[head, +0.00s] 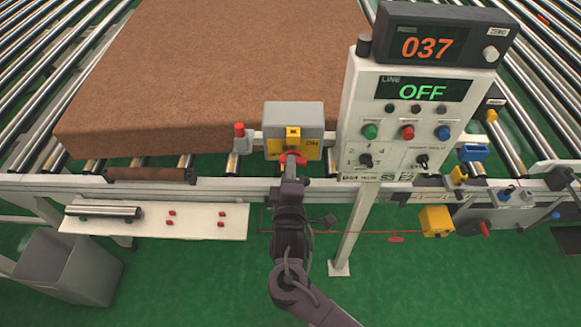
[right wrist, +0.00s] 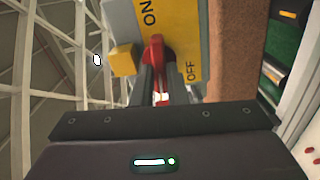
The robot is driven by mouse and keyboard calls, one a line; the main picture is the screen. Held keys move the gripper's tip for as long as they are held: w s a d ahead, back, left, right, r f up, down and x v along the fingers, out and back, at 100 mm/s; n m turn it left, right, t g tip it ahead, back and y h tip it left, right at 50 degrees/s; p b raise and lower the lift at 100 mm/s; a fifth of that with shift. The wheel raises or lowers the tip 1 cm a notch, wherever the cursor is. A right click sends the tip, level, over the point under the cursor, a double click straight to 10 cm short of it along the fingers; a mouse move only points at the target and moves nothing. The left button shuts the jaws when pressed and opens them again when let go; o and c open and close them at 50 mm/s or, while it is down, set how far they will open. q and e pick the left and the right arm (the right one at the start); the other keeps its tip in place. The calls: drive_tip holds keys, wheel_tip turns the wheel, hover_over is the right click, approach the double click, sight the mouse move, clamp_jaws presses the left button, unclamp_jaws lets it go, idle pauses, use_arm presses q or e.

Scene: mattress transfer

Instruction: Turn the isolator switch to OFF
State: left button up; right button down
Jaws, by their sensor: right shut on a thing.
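The isolator switch is a grey box (head: 294,112) with a yellow face plate on the rail below the mattress. Its red handle (head: 292,158) shows at the front of the plate. My right gripper (head: 291,170) reaches it from below. In the right wrist view my right gripper (right wrist: 158,85) is shut on the red handle (right wrist: 154,52), with one finger on each side. The yellow plate (right wrist: 184,42) there carries the words ON and OFF. Which mark the handle points to, I cannot tell. My left gripper is not in view.
A brown mattress (head: 200,70) lies on the rollers behind. A control panel (head: 400,130) stands close right, its line display reading OFF, under a counter (head: 432,45) reading 037. A red-topped post (head: 240,135) is left of the switch. A grey bin (head: 70,265) stands lower left.

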drive_tip(key=shift+f+n, duration=0.1)
drive_tip(key=shift+n, duration=0.4)
idle(0.3)
drive_tip(key=c, duration=1.4)
unclamp_jaws()
drive_tip(key=shift+c, duration=0.2)
drive_tip(key=s+b, duration=0.2)
drive_tip(key=s, duration=0.6)
drive_tip(key=shift+b, duration=0.35)
